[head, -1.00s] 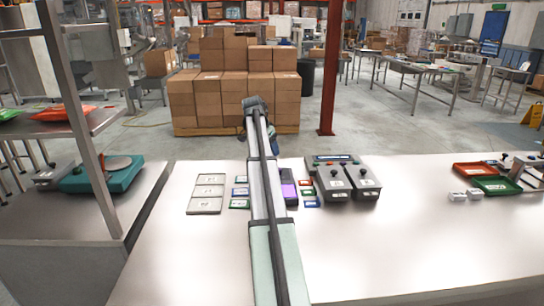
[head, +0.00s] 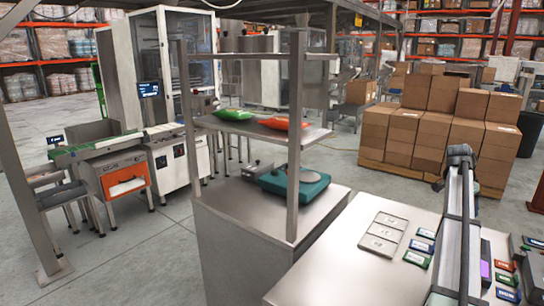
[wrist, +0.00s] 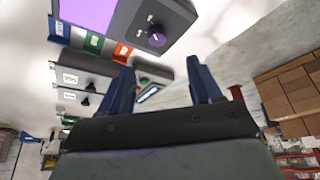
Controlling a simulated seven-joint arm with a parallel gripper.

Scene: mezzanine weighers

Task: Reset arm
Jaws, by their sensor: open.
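My gripper (wrist: 165,88) shows in the wrist view with its two dark blue fingers spread apart and nothing between them. In the head view my arm reaches up over the white table (head: 345,240) at the right side of the picture. The far end of the arm is above the table's back part, and the fingers are too small there to make out. In the wrist view a device with a purple screen (wrist: 95,15) and a dark knob is above and left of the fingers, apart from them.
A steel stand with a shelf (head: 262,130) holds green and red bags, with a teal scale (head: 295,185) below. Stacked boxes (head: 430,125) stand behind.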

